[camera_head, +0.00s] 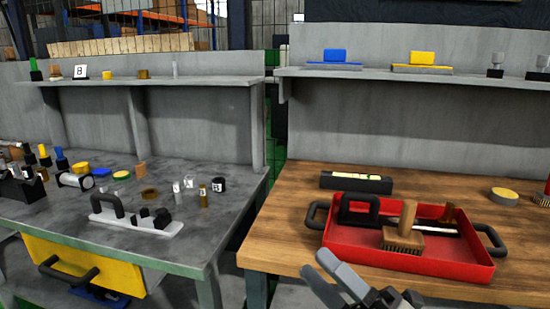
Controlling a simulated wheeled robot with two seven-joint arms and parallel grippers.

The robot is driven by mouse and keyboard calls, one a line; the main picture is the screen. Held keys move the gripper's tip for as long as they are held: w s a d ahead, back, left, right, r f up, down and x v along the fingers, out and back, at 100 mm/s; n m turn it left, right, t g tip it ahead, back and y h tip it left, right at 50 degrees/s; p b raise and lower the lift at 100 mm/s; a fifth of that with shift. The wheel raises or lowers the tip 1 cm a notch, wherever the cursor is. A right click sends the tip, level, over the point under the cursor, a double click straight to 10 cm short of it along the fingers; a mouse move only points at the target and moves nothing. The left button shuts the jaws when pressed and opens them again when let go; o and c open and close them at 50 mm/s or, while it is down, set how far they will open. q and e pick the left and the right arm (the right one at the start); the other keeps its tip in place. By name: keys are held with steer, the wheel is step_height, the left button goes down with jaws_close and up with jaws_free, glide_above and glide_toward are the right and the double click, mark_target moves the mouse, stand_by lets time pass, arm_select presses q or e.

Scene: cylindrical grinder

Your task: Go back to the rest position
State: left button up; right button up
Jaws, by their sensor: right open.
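My right gripper (318,264) shows at the bottom of the head view, right of centre. Its two grey fingers are apart, point up and to the left, and nothing shows between them. It is in front of the red tray (455,264) on the wooden bench (285,235). Whether it touches the bench or tray cannot be told. The rest of my right arm is mostly cut off by the bottom edge. My left gripper is not in view.
The tray holds a wooden brush (405,235) and black-handled tools. A black block (356,182) lies behind it. A grey table (60,215) on the left carries many small parts and a handled plate (135,222). A gap separates the benches. Shelves stand behind.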

steer(key=d+f+m+t+h, duration=0.3)
steer(key=d+f+m+h, duration=0.2)
steer(key=f+m+h, duration=0.95)
steer(key=s+d+f+m+g, duration=0.2)
steer(key=s+f+m+g, duration=0.5)
steer(key=f+m, duration=0.7)
steer(key=shift+s+f, duration=0.2)
steer(key=shift+s, duration=1)
